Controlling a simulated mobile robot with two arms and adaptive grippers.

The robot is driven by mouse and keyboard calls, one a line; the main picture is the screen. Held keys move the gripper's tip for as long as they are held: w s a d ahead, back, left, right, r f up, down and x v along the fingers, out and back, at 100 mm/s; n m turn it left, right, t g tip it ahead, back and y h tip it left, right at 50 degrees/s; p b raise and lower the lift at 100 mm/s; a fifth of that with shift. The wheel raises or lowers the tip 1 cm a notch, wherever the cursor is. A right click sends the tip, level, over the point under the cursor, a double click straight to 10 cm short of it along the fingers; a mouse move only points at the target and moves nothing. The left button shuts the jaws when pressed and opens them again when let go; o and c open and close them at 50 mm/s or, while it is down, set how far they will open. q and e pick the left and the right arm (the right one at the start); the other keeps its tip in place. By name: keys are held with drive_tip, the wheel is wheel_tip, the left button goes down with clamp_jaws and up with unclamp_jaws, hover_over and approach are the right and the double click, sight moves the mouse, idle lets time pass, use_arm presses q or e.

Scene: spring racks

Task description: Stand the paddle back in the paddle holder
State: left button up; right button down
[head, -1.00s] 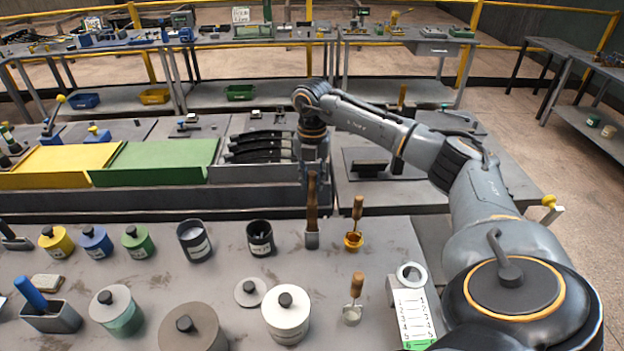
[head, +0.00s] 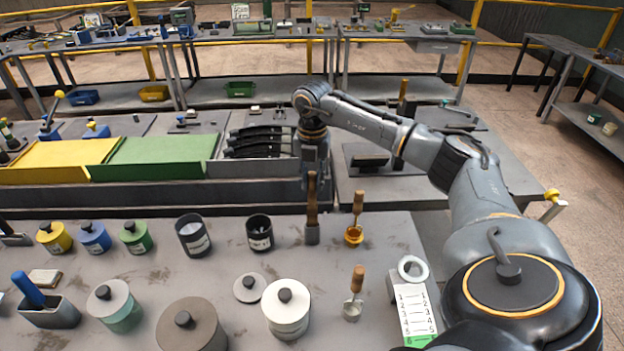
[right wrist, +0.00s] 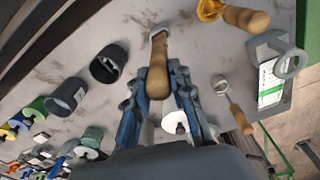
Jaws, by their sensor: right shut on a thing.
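A wooden-handled paddle (head: 312,200) stands upright near the back edge of the front table. A small grey piece (head: 312,235) is at its lower end; I take it for the paddle holder, but I cannot tell whether the paddle is fully seated in it. In the right wrist view the wooden handle (right wrist: 157,72) runs from between the fingers to this grey piece (right wrist: 159,33). My right gripper (right wrist: 158,95) is shut on the upper handle. In the head view its fingertips are hard to make out. My left gripper is out of view.
A gold ladle (head: 354,235) stands close right of the paddle, and a black cup (head: 259,235) to its left. A silver ladle (head: 354,305), a white canister (head: 286,312) and a numbered card (head: 414,312) are nearer. A grey box (head: 50,315) holds a blue-handled tool.

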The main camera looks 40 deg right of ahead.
sight(312, 174)
drive_tip(key=shift+f+b, duration=1.2)
drive_tip(key=shift+f, duration=0.85)
drive_tip(key=c, duration=0.6)
unclamp_jaws()
drive_tip(key=shift+r+p, duration=2.7)
drive_tip(key=shift+r, duration=0.9)
drive_tip(key=shift+f, duration=0.15)
